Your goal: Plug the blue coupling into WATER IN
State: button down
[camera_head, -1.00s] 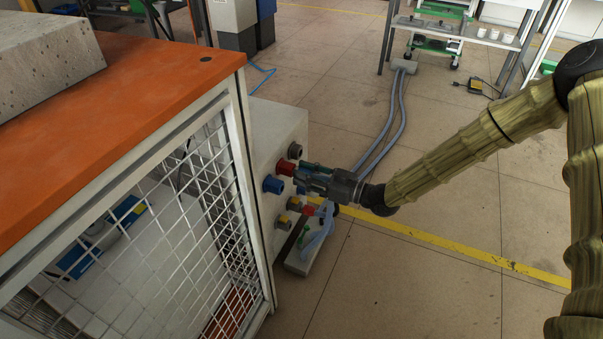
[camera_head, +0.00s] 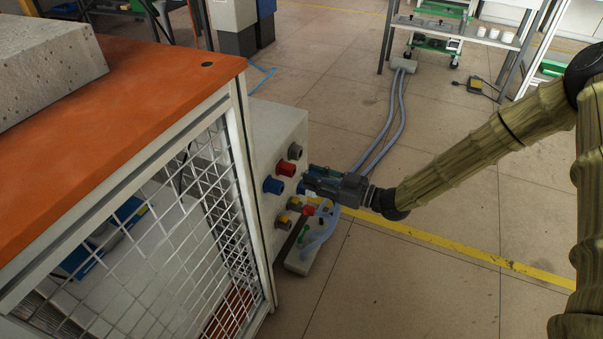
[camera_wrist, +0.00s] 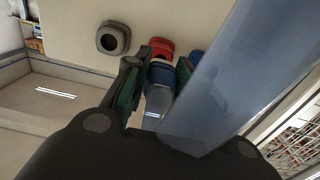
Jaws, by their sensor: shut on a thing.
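My gripper (camera_head: 308,182) is shut on the blue coupling (camera_wrist: 160,74), close in front of the heater's connection panel (camera_head: 262,135). The coupling's translucent blue hose (camera_wrist: 225,75) runs back past the wrist camera and hides part of the jaws. In the wrist view, a red fitting (camera_wrist: 160,46) shows just beyond the coupling; I cannot tell whether they touch. A blue fitting (camera_wrist: 196,57) lies right of it, partly behind a finger. In the head view, a red fitting (camera_head: 286,169) and a larger blue fitting (camera_head: 273,185) show on the panel. No WATER IN label is readable.
A grey fitting (camera_head: 295,151) sits higher on the panel. A lower red coupling (camera_head: 308,210) and pale hoses (camera_head: 322,232) hang below my gripper, by a floor box (camera_head: 312,257). The orange-topped cage (camera_head: 150,110) stands left. Open floor (camera_head: 400,285) lies to the right.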

jog(key=shift+p+v, duration=0.4)
jog(key=shift+v, duration=0.95)
jog(key=s+f+b, duration=0.2)
jog(key=f, duration=0.8)
jog(key=s+d+f+b, duration=0.1)
jog(key=s+f+b, duration=0.1)
jog(key=f, duration=0.9)
jog(key=shift+s+f, duration=0.3)
jog(key=shift+s, duration=0.05)
jog(key=b+x, duration=0.1)
jog(key=x, duration=0.6)
jog(key=shift+w+a+b, duration=0.2)
jog(key=shift+b, duration=0.2)
jog(key=shift+w+a+p, duration=0.25)
jog(key=shift+a+p, duration=0.25)
jog(key=shift+a, duration=0.1)
dwell(2.0)
